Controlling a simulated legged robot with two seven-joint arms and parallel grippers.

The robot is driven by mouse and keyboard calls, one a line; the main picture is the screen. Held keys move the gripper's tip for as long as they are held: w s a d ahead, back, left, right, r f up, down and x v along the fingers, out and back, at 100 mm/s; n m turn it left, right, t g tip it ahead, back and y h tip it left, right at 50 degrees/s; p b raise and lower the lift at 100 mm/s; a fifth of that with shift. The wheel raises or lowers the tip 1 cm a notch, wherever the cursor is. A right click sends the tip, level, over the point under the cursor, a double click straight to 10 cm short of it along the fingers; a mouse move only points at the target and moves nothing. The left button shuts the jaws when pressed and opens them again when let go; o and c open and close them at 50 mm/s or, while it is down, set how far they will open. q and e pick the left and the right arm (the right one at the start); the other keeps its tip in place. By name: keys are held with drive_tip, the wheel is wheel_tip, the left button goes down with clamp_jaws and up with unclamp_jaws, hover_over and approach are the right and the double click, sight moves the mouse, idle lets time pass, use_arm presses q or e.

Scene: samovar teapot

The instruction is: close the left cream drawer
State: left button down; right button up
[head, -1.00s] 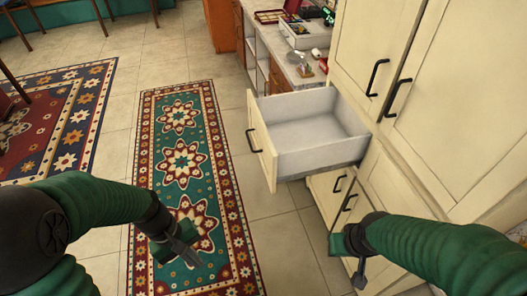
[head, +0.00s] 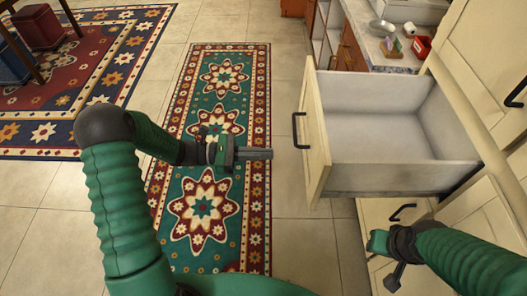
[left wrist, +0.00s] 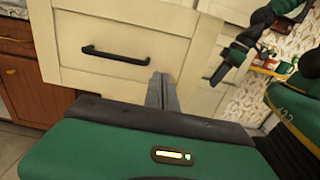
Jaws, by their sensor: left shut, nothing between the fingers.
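The left cream drawer (head: 317,150) is pulled far out of the cream cabinet and its grey inside looks empty. Its black handle (head: 299,130) faces left. My left gripper (head: 262,154) is shut and empty, to the left of the drawer front, its fingers pointing at it across a gap. In the left wrist view the shut fingers (left wrist: 162,91) overlap the lower part of the drawer front (left wrist: 125,32), below and right of its handle (left wrist: 115,53). My right gripper (head: 393,279) is low, below the open drawer; its finger gap is not clear.
The tall cream cabinet (head: 485,55) stands on the right, with lower cream fronts (head: 385,212) under the open drawer. A counter with small items (head: 385,45) is behind it. A patterned runner rug (head: 205,200) lies on clear tiled floor to the left.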

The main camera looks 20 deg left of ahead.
sight(312, 155)
use_arm(q)
drive_tip(key=x, duration=0.3)
drive_tip(key=b+x, duration=0.1)
drive_tip(key=x, duration=0.5)
drive_tip(key=shift+d+f, duration=0.2)
drive_tip(key=shift+f, duration=0.05)
drive_tip(key=shift+w+d+b, duration=0.2)
drive_tip(key=shift+d+b, duration=0.1)
drive_tip(key=shift+d, duration=0.15)
drive_tip(key=shift+d, duration=0.2)
